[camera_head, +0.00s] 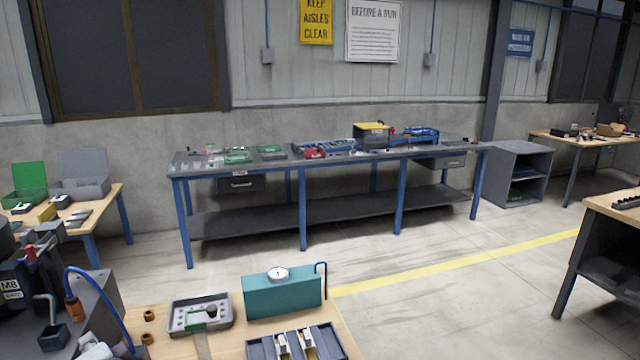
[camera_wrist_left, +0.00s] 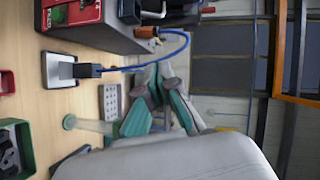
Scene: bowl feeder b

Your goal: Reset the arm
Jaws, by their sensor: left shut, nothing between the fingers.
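My left gripper shows in the wrist view (camera_wrist_left: 158,85), its grey and teal fingers together with nothing held between them. It is in the air over a wooden bench, close to a dark machine with a blue cable. In the head view only a pale part of my left arm shows at the bottom left edge (camera_head: 95,348), beside the machine, with the fingertips not clear. My right gripper is in neither view.
The near wooden bench (camera_head: 222,345) carries a grey tray (camera_head: 180,322), a teal box with a dial (camera_head: 283,294) and a divided dark tray (camera_head: 260,350). The blue cable (camera_head: 105,290) loops beside the machine. A long grey workbench (camera_head: 330,158) stands at the wall; open floor lies between.

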